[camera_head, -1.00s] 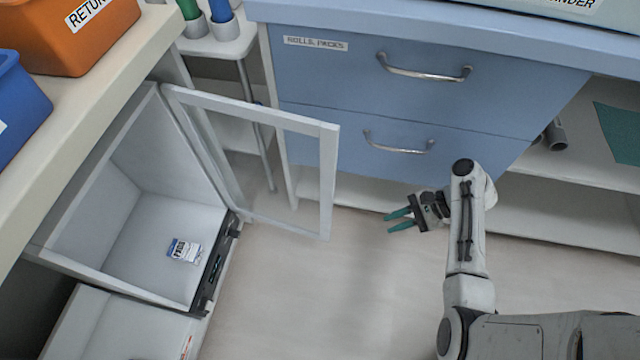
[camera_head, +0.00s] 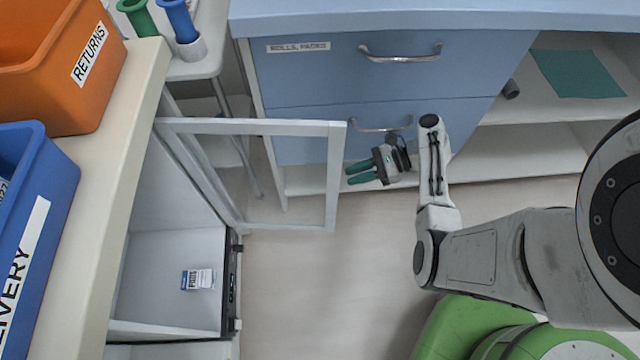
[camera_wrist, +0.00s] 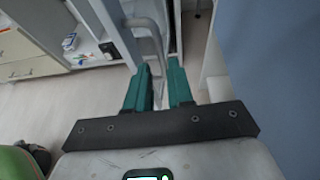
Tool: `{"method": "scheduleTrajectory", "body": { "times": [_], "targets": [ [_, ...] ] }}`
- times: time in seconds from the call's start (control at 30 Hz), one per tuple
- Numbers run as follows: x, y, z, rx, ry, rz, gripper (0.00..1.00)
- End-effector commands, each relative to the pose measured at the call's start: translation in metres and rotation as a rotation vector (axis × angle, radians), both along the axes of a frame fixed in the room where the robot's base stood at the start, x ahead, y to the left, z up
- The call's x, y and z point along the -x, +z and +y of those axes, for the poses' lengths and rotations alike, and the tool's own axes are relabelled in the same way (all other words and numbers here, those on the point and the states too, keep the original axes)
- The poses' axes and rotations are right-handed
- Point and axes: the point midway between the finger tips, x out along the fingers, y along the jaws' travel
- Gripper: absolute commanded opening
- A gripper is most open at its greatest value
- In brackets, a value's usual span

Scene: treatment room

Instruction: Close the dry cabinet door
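The dry cabinet (camera_head: 170,270) stands open at the left in the head view, under the counter. Its pale framed door (camera_head: 333,180) with a clear pane is swung wide, out toward the blue drawers. My gripper (camera_head: 358,173) has green fingers pointing left, just right of the door's free edge; I see no clear contact. In the wrist view the fingers (camera_wrist: 160,85) are apart with nothing held between them. A grey bar-like handle (camera_wrist: 150,35), seemingly on the door, lies just beyond the fingertips. A small blue-and-white packet (camera_head: 197,279) lies inside the cabinet.
Blue drawers (camera_head: 300,80) with metal handles stand behind my gripper. Open white shelves (camera_head: 540,150) are at the right. An orange bin (camera_head: 50,100) and a blue bin (camera_head: 60,190) sit on the left counter (camera_head: 120,130). The floor (camera_head: 300,290) before the cabinet is clear.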

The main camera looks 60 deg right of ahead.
Motion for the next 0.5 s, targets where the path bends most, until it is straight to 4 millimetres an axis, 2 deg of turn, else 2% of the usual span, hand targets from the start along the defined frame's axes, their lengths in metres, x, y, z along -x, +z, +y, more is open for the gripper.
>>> {"method": "scheduleTrajectory", "body": {
  "times": [0.3,0.5],
  "targets": [
    [-0.040,-0.025,0.037,0.001,0.006,-0.001,0.22],
    [-0.057,-0.033,0.051,0.001,0.003,0.001,0.22]
  ]
}}
